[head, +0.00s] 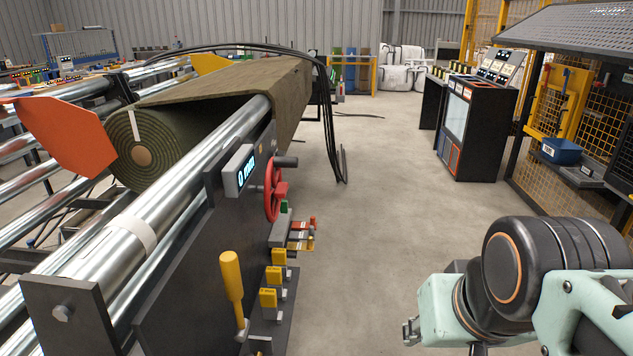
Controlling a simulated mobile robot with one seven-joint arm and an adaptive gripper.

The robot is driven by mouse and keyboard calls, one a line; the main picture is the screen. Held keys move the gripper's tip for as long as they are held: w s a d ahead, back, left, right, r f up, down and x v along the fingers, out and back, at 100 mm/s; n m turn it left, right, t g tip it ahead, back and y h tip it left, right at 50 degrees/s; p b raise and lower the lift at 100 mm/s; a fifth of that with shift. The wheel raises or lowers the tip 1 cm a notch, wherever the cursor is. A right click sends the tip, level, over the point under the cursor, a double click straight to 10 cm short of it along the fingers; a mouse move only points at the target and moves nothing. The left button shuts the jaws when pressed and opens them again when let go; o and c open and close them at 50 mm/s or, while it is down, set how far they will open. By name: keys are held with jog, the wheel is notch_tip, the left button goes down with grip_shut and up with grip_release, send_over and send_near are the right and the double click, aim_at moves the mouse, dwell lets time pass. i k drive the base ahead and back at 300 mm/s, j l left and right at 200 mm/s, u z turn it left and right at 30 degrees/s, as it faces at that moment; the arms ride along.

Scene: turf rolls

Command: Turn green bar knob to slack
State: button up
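A small green piece (284,207), which looks like the green bar knob, sits on top of a grey block (281,230) on the dark side panel (215,235) of the roll machine. It is small in view, and I cannot read its setting or any slack mark. My gripper (410,331) is at the lower right, to the right of the panel and apart from it, over the floor. Only a small grey part of its end shows past the pale green wrist. I cannot see whether its fingers are apart, and nothing shows in it.
A red handwheel (271,190) and display (239,171) are close to the green piece. Small red and yellow levers (302,235), yellow blocks (268,298) and a yellow-handled lever (231,276) also line the panel. Black cables (329,120) hang behind. The middle floor is clear.

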aim_at(284, 208)
jog(key=i, duration=1.2)
